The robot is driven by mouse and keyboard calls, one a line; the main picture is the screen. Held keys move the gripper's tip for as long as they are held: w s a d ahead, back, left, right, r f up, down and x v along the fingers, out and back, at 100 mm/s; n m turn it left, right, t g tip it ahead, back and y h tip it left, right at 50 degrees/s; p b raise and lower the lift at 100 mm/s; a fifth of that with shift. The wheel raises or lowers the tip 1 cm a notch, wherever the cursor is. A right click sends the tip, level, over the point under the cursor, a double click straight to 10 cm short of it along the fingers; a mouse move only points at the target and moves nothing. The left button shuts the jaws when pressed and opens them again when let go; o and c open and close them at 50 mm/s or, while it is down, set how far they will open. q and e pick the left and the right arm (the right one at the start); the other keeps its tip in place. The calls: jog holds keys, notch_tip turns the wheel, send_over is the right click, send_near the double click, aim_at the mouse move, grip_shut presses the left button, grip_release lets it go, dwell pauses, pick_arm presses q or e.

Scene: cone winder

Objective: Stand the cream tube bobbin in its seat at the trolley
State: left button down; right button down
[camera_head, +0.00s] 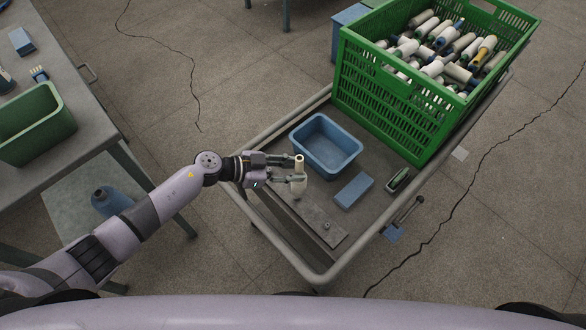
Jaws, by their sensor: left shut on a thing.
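My left gripper (297,173) reaches in from the left over the near part of the trolley (238,150). It is shut on the cream tube bobbin (299,161), which stands roughly upright between the fingers. Its dark-holed top shows above the fingers and its lower end below them. A grey plate (290,222) lies on the trolley deck near the front edge, with a small peg (327,226) to the right of the bobbin. I cannot tell whether the bobbin touches the plate. My right gripper is not in view.
On the trolley are a blue bin (325,170), a blue block (354,190), a small green-and-dark tool (398,181) and a green crate (388,105) full of bobbins. A table with a green bin (35,120) stands at left.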

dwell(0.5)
pick_arm(q)
jog(key=shift+w+a+p, duration=0.15)
jog(key=shift+w+p, duration=0.05)
jog(key=shift+p, duration=0.1)
jog(key=shift+r+p, duration=0.1)
jog(key=shift+p, duration=0.25)
dwell(0.4)
dwell(0.5)
jog(key=shift+f+b, duration=1.45)
jog(key=shift+f, duration=0.75)
jog(key=shift+w+f, duration=0.1)
jog(key=shift+f, duration=0.35)
jog(key=c, duration=1.2)
grip_release()
